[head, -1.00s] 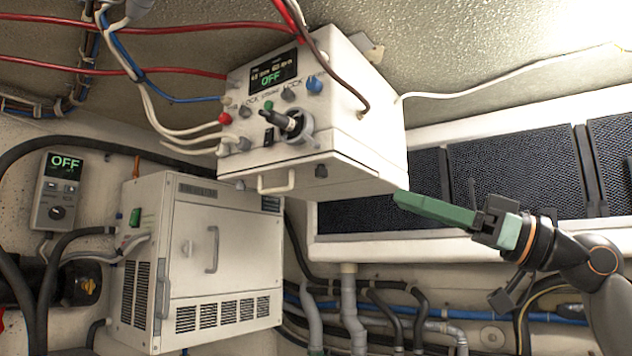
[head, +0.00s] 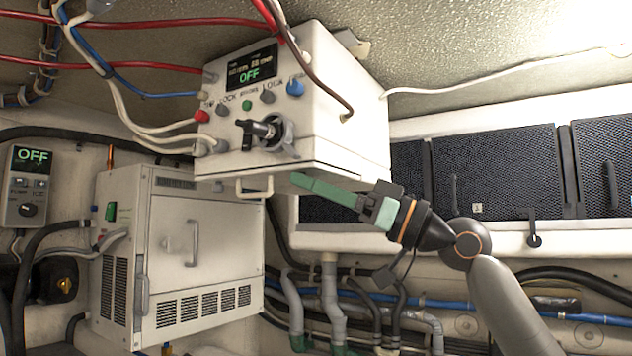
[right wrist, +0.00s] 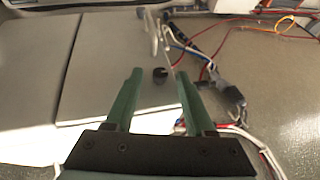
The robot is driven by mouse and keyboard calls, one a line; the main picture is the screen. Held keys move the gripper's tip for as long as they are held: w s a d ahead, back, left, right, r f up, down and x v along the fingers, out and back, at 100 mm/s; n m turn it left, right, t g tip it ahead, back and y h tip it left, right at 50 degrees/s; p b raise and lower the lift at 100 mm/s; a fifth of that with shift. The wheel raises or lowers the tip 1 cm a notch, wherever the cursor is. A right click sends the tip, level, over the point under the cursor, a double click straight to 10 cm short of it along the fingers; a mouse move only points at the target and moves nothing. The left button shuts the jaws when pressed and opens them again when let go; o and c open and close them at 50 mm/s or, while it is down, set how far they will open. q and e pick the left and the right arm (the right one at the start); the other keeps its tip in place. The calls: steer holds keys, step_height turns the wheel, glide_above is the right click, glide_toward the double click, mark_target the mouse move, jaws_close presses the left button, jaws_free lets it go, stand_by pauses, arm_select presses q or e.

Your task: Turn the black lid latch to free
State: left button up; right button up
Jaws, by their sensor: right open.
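The black lid latch (right wrist: 160,76) is a small dark round knob with a notch, on a pale flat panel. In the right wrist view it lies between the two green fingers, beyond their tips. In the head view it is hidden behind my right gripper. My right gripper (head: 298,182) is open and empty, its green fingers pointing left at the lower front of the white control box (head: 345,125). I cannot tell whether the fingertips touch the box. My left gripper is in neither view.
The box has a display reading OFF, a black plug (head: 262,133), coloured knobs and a white handle (head: 254,188) beside my fingers. Red, white and blue cables run to it. A vented white cabinet (head: 175,240) stands at lower left. Dark mesh panels (head: 495,175) fill the right.

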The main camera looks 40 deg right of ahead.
steer(key=shift+c, duration=0.3)
jaws_close()
steer(key=shift+m+t+h+p, duration=0.3)
steer(key=shift+m+t+h, duration=0.1)
steer(key=shift+h, duration=0.3)
steer(key=shift+w+a+f+m+g+h, duration=0.1)
steer(key=shift+a+m+g+h, duration=0.6)
steer(key=shift+m+h, duration=3.2)
steer(key=shift+w+a+r+m+g+h, duration=0.25)
steer(key=shift+m+g+h, duration=1.1)
steer(key=shift+h, duration=4.7)
steer(key=shift+s+a+f+m+g+h, duration=0.1)
steer(key=shift+a+f+m+g+h, duration=0.3)
steer(key=shift+m+h, duration=3.7)
steer(key=shift+a+r+n+g+h, duration=0.1)
steer(key=shift+n+g+h, duration=0.05)
steer(key=shift+n+h, duration=0.3)
steer(key=shift+a+r+n+g+h, duration=0.1)
steer(key=shift+n+h, duration=0.2)
steer(key=shift+h, duration=0.2)
